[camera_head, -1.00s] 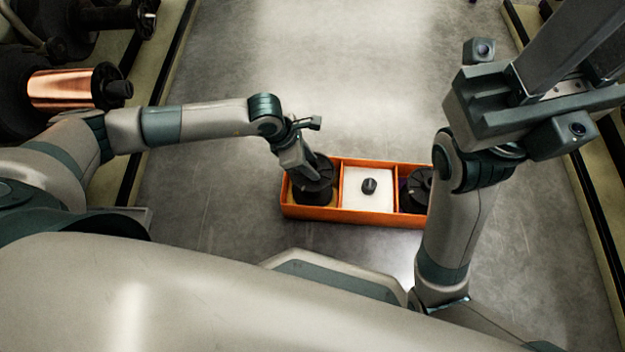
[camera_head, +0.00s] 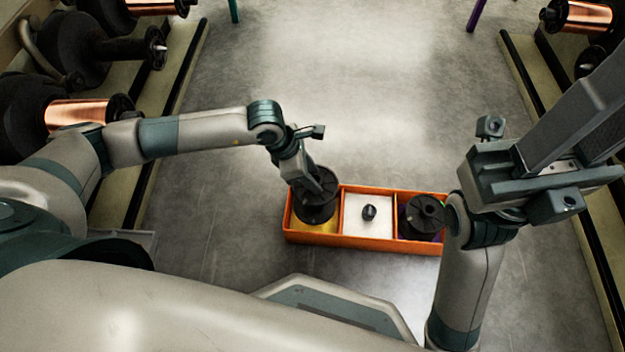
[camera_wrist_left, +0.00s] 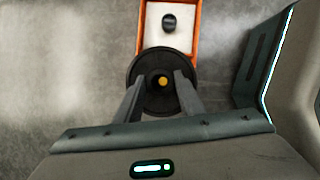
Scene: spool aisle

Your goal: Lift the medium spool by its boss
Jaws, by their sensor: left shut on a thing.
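My left gripper (camera_head: 308,186) is shut on the boss of a black spool, which I take for the medium spool (camera_head: 318,211), at the left compartment of the orange crate (camera_head: 341,242). The spool is upright, and yellow shows below its lower flange, so it seems raised a little. In the left wrist view the spool's round black flange (camera_wrist_left: 145,68) lies under the two fingers (camera_wrist_left: 162,90), which straddle an orange-yellow centre. My right gripper (camera_head: 590,125) points up and away at the upper right; its fingertips are not clear.
The crate's middle compartment holds a white pad (camera_head: 356,230) with a small black knob (camera_head: 369,212). Its right compartment holds another black spool (camera_head: 421,216), close to my right arm. Racks with copper spools (camera_head: 85,112) line both sides. The grey floor (camera_head: 320,90) beyond the crate is clear.

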